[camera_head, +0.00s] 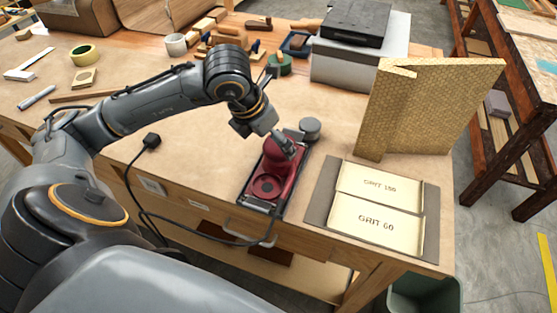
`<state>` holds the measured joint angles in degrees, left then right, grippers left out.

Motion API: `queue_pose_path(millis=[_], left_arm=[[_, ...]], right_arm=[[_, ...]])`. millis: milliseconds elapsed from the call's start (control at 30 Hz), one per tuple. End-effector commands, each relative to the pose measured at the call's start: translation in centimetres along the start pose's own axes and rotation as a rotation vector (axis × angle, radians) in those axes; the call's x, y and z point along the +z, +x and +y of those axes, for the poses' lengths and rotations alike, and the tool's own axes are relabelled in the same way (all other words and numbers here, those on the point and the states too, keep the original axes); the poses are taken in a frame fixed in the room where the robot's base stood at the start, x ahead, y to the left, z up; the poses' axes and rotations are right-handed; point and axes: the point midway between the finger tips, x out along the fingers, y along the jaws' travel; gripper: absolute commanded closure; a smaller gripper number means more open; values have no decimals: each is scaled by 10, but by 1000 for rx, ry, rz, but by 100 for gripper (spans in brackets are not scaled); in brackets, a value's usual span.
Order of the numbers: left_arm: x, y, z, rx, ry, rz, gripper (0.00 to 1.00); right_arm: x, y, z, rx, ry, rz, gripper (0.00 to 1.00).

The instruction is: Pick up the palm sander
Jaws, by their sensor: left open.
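The palm sander (270,171) is dark red and sits on a dark tray (299,172) near the front edge of the workbench. Its black cord (190,232) hangs over the front edge and comes back up to a plug (151,140) on the bench. My left gripper (285,146) is open and points down at the back right part of the sander's body. The fingers overlap the sander in the picture; I cannot tell whether they touch it. My right gripper is not in view.
Sandpaper sheets marked GRIT 180 (379,182) and GRIT 60 (376,225) lie right of the tray. A tan board (430,110) stands upright behind them. A grey round object (310,128) is close behind the sander. The bench top (190,125) left of it is mostly clear.

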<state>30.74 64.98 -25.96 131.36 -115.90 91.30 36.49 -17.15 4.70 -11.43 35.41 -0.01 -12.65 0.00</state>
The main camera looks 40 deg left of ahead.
Motion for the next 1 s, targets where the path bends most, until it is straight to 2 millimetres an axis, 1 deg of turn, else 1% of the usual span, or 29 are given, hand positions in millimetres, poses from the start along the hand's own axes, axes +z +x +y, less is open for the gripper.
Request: queue_pose_path(millis=[33,100,233,333,533,567,600,667,700,867,900,933,1000], left_arm=[[0,6,0,-2,-1,8,7],[0,17,1,-3,-1,8,7],[1,34,1,-3,0,3,7],[0,40,1,-2,1,3,7],[0,41,2,-1,1,2,7],[0,41,2,-1,1,2,11],[0,41,2,-1,1,2,20],[0,41,2,-1,1,2,32],[0,40,2,-1,1,1,40],[0,40,2,-1,1,2,73],[0,40,2,-1,1,2,81],[3,39,2,0,1,-5,85],[3,39,2,0,1,-5,85]], right_arm=[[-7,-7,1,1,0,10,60],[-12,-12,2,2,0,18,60],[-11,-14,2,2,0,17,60],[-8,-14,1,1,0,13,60],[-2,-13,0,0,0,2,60],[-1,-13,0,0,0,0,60],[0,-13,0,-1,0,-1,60],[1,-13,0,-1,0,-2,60],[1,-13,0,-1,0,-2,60],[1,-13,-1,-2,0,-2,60],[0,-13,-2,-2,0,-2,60],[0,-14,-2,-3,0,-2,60],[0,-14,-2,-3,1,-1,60]])
